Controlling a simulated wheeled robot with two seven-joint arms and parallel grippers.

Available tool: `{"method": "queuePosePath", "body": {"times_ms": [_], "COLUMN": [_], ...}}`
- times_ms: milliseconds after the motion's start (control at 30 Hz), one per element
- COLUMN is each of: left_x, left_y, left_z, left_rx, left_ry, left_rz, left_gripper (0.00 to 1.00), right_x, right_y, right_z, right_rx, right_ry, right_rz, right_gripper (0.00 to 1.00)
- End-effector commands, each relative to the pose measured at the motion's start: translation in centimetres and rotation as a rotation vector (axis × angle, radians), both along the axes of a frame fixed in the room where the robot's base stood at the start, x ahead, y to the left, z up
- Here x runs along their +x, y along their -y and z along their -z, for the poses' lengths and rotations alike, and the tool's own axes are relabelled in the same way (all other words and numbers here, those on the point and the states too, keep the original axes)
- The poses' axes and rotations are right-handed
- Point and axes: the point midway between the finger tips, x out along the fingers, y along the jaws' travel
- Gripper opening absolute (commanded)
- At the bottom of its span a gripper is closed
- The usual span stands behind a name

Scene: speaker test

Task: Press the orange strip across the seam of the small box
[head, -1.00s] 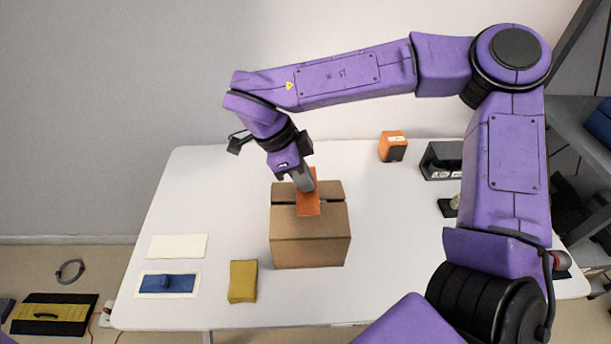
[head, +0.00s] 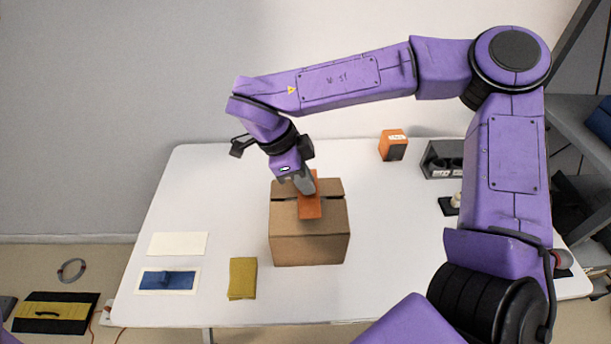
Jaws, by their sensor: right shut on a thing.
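The small box (head: 310,243) is brown cardboard and stands on the white table, with a dark seam running across its top. The orange strip (head: 310,208) lies over the seam, part of it on the near side of the top and part beyond. My right gripper (head: 304,188) is shut and points down at the strip, over the seam. Its fingers hide part of the strip, so I cannot tell whether the whole strip lies flat. My left gripper is not in view.
A mustard cloth (head: 242,279) lies left of the box. A blue item on a white card (head: 168,282) and a cream sheet (head: 178,244) lie further left. An orange block (head: 393,145) and a grey holder (head: 441,160) stand at the back right. The table between is clear.

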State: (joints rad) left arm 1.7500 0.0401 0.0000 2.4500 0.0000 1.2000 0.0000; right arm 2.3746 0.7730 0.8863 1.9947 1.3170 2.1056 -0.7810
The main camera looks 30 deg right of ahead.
Motion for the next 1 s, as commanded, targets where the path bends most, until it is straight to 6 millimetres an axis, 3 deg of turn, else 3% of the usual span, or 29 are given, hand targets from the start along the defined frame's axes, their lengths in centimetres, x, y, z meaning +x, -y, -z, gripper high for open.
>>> {"method": "queuePosePath", "body": {"times_ms": [1000], "left_x": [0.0], "left_y": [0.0], "left_z": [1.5], "left_rx": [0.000], "left_ry": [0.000], "left_rz": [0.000], "left_gripper": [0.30], "right_x": [0.0], "right_y": [0.0], "right_z": [3.1], "right_rx": [0.000], "right_ry": [-0.001], "right_rz": [0.000], "right_gripper": [0.00]}}
